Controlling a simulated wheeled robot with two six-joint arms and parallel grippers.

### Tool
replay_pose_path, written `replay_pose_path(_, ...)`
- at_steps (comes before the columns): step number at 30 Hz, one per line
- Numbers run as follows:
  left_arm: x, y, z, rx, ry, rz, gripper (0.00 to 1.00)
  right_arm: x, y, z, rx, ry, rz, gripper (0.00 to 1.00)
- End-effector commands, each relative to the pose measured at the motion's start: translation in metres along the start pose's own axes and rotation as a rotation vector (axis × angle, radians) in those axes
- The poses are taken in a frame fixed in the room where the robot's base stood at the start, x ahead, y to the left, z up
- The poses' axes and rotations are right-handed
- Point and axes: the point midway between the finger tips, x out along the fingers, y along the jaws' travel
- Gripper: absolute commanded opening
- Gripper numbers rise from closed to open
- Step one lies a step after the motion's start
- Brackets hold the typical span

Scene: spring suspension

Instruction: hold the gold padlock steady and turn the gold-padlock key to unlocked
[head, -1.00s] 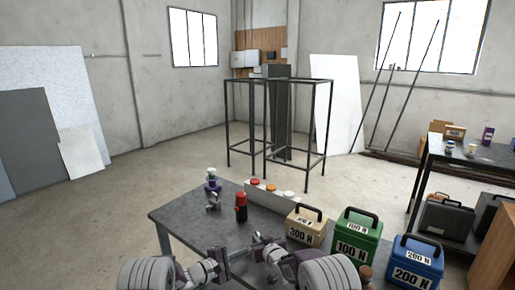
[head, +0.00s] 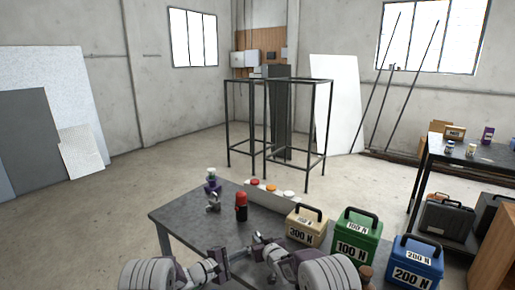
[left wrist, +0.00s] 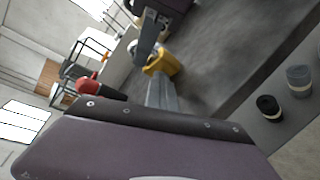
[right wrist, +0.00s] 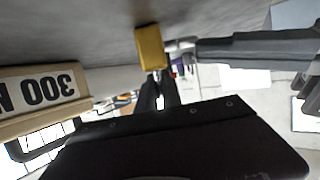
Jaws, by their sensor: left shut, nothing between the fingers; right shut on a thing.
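The gold padlock (left wrist: 164,62) is a small yellow block in the left wrist view; it also shows in the right wrist view (right wrist: 150,47). My right gripper (right wrist: 158,74) is shut on it above the grey table. My left gripper (left wrist: 156,76) is shut with nothing between its fingers, its tips close beside the padlock. A small silvery piece (right wrist: 180,45) shows between the padlock and my left fingers; I cannot tell whether it is the key. In the head view my left gripper (head: 234,256) and right gripper (head: 258,241) meet over the table, and the padlock cannot be made out.
A red-capped dark bottle (head: 241,207) and a small purple-and-white item (head: 212,190) stand behind the grippers. Tan (head: 306,228), green (head: 356,236) and blue (head: 416,262) weight boxes stand to the right.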

Motion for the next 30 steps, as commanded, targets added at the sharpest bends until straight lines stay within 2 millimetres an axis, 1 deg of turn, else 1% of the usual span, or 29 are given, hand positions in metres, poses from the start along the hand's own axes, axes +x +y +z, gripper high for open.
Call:
replay_pose_path(1,0.0,-0.004,-0.002,-0.004,0.005,-0.004,0.0,0.0,0.0,0.003,0.0,-0.007,0.0,0.0)
replay_pose_path(4,0.0,-0.006,-0.002,-0.003,0.006,-0.005,0.0,0.0,0.0,0.003,0.0,-0.007,0.0,0.0)
replay_pose_path(8,-0.001,-0.006,-0.001,-0.003,0.006,-0.005,0.0,0.0,0.0,0.004,0.0,-0.007,0.0,0.0)
replay_pose_path(14,-0.004,-0.006,0.005,-0.003,0.004,-0.005,0.0,0.0,0.0,0.004,0.0,-0.007,0.0,0.0)
replay_pose_path(17,-0.005,-0.006,0.005,-0.002,0.004,-0.004,0.0,0.0,0.0,0.004,0.0,-0.007,0.0,0.0)
replay_pose_path(20,-0.015,-0.005,-0.002,-0.003,0.007,-0.003,0.0,0.0,0.0,0.004,0.0,-0.007,0.0,0.0)
replay_pose_path(27,-0.046,-0.005,-0.018,-0.001,0.005,-0.002,0.0,0.0,0.0,0.003,0.0,-0.007,0.0,0.0)
replay_pose_path(30,-0.054,-0.005,-0.022,-0.002,0.004,-0.003,0.0,0.0,0.0,0.003,0.0,-0.007,0.0,0.0)
